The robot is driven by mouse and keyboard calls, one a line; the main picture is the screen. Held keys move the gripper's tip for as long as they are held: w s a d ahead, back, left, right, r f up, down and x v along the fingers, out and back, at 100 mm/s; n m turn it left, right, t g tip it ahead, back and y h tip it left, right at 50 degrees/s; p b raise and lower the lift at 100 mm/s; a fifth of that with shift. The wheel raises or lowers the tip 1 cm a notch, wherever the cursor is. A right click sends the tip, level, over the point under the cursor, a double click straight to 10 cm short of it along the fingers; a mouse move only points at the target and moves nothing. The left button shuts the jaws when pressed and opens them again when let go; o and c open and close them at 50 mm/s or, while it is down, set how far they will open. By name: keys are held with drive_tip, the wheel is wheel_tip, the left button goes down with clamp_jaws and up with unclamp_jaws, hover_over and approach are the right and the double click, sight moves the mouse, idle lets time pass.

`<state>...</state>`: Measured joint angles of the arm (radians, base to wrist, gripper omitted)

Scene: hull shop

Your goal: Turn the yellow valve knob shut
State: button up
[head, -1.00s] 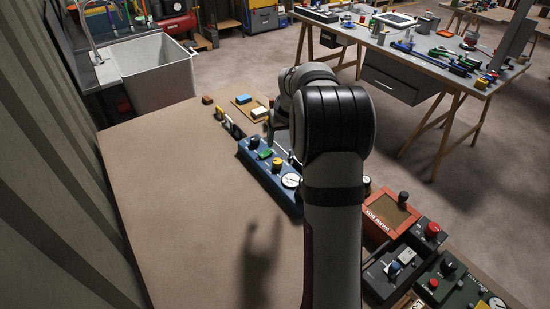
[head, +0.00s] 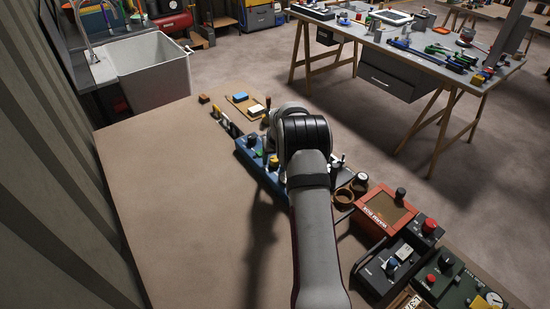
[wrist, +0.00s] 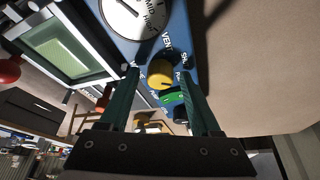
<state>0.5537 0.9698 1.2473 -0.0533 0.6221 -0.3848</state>
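The yellow valve knob (wrist: 160,73) sits on a blue panel (wrist: 182,22) with printed white lettering around it. The knob also shows in the head view (head: 273,162), just left of my arm, on the blue panel (head: 246,152). My gripper (wrist: 157,70) points at the panel with its two dark green fingers apart. The yellow knob appears between the fingertips, with gaps on both sides; I cannot tell whether they reach down to it. In the head view my arm hides the gripper and the panel's right part.
A white-faced gauge (wrist: 136,14) and a green control (wrist: 173,98) flank the knob on the panel. An orange-red box (head: 384,212) and a black control box (head: 393,268) stand to the right. The bench top (head: 180,190) left of the panel is clear.

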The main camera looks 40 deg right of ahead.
clamp_jaws()
drive_tip(key=shift+s+d+n+y, duration=0.1)
drive_tip(key=shift+n+y, duration=0.45)
drive_tip(key=shift+n, duration=0.85)
drive_tip(key=shift+d+n+y, duration=0.1)
drive_tip(key=shift+n+y, duration=0.45)
drive_tip(key=shift+n, duration=1.15)
drive_tip(key=shift+o, duration=0.9)
unclamp_jaws()
